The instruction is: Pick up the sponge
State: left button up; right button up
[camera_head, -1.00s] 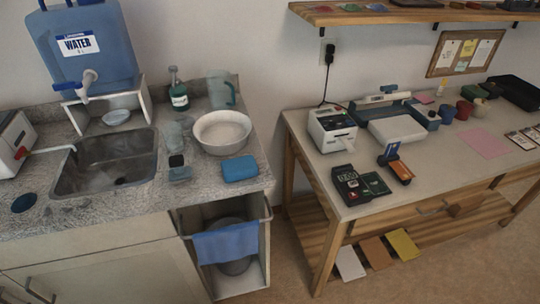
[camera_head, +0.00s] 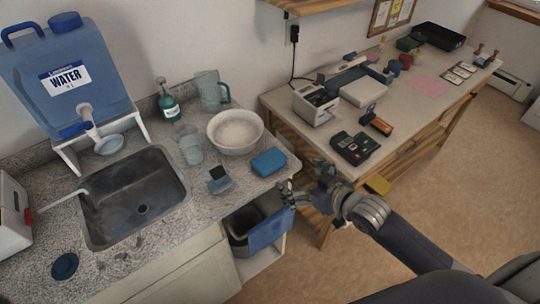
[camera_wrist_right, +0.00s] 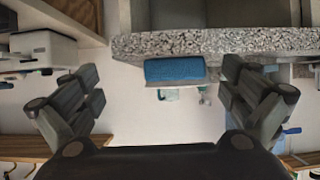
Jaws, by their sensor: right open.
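The sponge (camera_head: 269,162) is a blue rounded block lying flat on the granite counter near its right end, beside the white bowl. It also shows in the right wrist view (camera_wrist_right: 174,69), between and beyond my fingers. My right gripper (camera_head: 289,192) comes in from the lower right and is close to the counter's right edge, in front of and to the right of the sponge. In the right wrist view the gripper (camera_wrist_right: 160,88) is open and empty, with its fingers spread wide. It is apart from the sponge. My left gripper is not in view.
The white bowl (camera_head: 236,131) stands just behind the sponge. A small dark-topped container (camera_head: 219,180) is to its left, before the sink (camera_head: 135,196). A separate worktable (camera_head: 285,98) with devices stands to the right.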

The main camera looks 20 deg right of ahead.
aim_at(271, 159)
jog(key=shift+t+y, duration=0.3)
jog(key=shift+y, duration=0.1)
jog(key=w+a, duration=0.1)
jog(key=w+a+r, duration=0.1)
jog(key=w+a+r+p, duration=0.1)
jog(key=w, duration=0.1)
jog(key=shift+w+a, duration=0.1)
jog(key=shift+w+a+f, duration=0.1)
jog(key=shift+w+f, duration=0.1)
jog(key=shift+w, duration=0.2)
jog(key=shift+w+a+p, duration=0.3)
jog(key=shift+w, duration=0.1)
jog(key=p+x, duration=0.1)
jog(key=x, duration=0.2)
jog(key=shift+a, duration=0.1)
jog(key=shift+w+a+f, duration=0.2)
jog(key=shift+w+f, duration=0.15)
jog(key=shift+w, duration=0.1)
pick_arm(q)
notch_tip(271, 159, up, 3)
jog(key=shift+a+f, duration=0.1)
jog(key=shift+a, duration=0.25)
pick_arm(e)
jog(key=c, duration=0.9)
